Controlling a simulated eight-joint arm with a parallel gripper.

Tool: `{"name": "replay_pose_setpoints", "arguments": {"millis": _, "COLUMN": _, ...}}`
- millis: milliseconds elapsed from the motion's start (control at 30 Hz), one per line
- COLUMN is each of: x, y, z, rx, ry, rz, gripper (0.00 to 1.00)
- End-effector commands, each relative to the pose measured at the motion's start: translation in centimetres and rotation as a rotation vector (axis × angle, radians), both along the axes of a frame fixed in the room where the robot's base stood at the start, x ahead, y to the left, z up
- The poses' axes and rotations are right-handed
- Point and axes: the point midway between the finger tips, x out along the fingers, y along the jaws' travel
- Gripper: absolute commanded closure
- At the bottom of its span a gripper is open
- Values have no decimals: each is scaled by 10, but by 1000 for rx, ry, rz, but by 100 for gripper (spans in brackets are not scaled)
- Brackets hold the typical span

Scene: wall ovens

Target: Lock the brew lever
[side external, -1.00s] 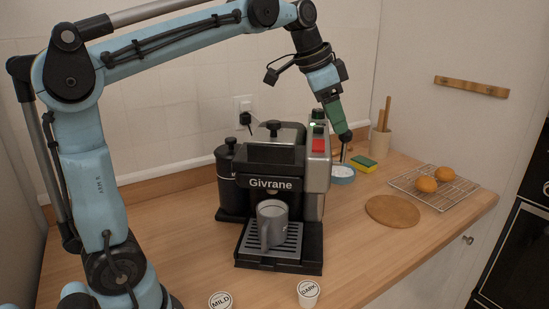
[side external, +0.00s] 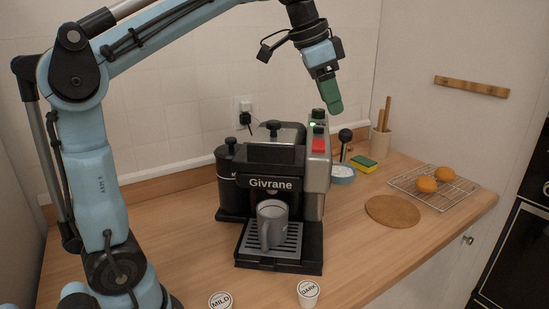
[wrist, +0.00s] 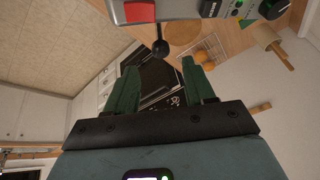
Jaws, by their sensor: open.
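The black and silver coffee machine (side external: 317,180) stands on the wooden counter. Its brew lever (side external: 345,136), a thin rod with a black ball knob, stands up at the machine's right side. The lever's knob also shows in the wrist view (wrist: 160,48), beyond my fingertips and near the machine's red button (wrist: 139,11). My gripper (side external: 334,108) has green fingers and hangs above the machine's right side, above and apart from the knob. In the wrist view the fingers are spread with nothing between them. The lever's lower end is hidden in the side view.
A grey mug (side external: 271,228) stands on the drip tray. The MILD pod (side external: 220,300) and DARK pod (side external: 308,293) are in front. A blue bowl (side external: 343,177), a sponge (side external: 363,163), a round board (side external: 392,211) and a wire rack (side external: 452,194) lie to the right.

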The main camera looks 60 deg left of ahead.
Motion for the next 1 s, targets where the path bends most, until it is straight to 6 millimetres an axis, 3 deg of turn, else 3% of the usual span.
{"name": "replay_pose_setpoints", "arguments": {"millis": 700, "x": 41, "y": -8, "z": -95, "rx": 0, "ry": -1, "rz": 0, "gripper": 46}}
{"name": "replay_pose_setpoints", "arguments": {"millis": 1000, "x": 46, "y": -9, "z": -108, "rx": -1, "ry": -1, "rz": 1, "gripper": 46}}
